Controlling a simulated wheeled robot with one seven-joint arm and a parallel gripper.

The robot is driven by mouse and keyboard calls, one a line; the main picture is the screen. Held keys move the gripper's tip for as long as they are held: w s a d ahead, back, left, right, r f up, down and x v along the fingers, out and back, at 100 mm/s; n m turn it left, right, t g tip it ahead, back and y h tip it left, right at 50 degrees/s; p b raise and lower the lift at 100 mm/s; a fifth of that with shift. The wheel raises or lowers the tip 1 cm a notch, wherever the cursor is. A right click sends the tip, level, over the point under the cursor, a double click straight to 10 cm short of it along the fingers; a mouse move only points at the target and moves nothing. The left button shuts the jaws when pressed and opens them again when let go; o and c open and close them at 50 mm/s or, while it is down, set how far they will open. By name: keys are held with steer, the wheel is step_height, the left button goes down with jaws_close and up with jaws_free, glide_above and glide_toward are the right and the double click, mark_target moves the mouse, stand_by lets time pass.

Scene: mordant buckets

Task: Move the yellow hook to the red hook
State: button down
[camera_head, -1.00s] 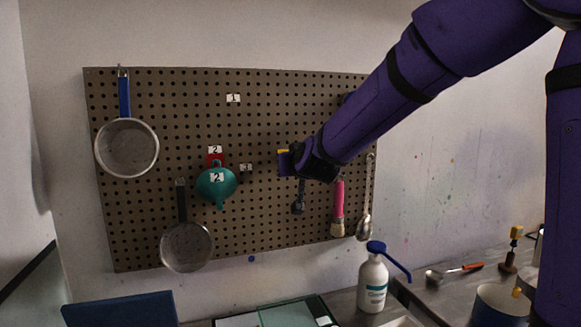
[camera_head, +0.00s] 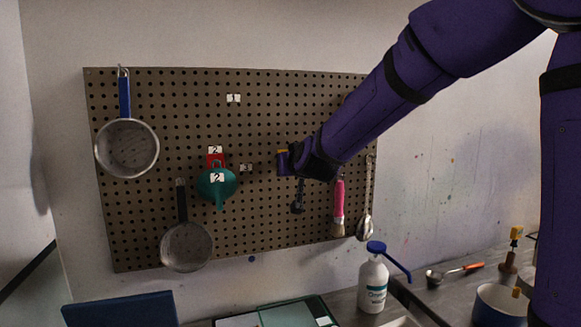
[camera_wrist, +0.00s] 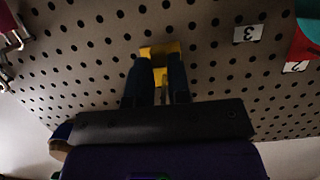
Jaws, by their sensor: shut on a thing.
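The yellow hook (camera_wrist: 160,50) is on the brown pegboard (camera_head: 270,120), between the fingertips of my gripper (camera_wrist: 157,80). My gripper is shut on it. In the head view only a bit of the yellow hook (camera_head: 283,152) shows above my gripper (camera_head: 284,164); the rest is hidden. I cannot tell whether the hook is still seated in the board. The red hook (camera_head: 215,160) is on the board to the left, below a label reading 2. A teal funnel-like thing (camera_head: 217,185) hangs at the red hook and covers part of it.
Label 3 (camera_head: 246,167) lies between the red hook and my gripper. A black tool (camera_head: 298,197), a pink-handled brush (camera_head: 339,205) and a spoon (camera_head: 364,228) hang near my arm. A white bottle (camera_head: 373,285) stands on the bench below.

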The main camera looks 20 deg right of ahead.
steer(key=shift+w, duration=0.85)
steer(key=c, duration=1)
jaws_free()
steer(key=v, duration=1)
steer(key=shift+s, duration=0.35)
steer(key=shift+r, duration=0.1)
steer(key=s+d+f+g, duration=0.2)
steer(key=s+g, duration=0.1)
steer(key=s, duration=0.6)
steer(key=s+d+f+g, duration=0.2)
steer(key=s+g, duration=0.1)
steer(key=s, duration=0.7)
steer(key=s+d+f+g, duration=0.3)
steer(key=s, duration=0.7)
steer(key=shift+s+g, duration=0.25)
steer(key=shift+g, duration=0.05)
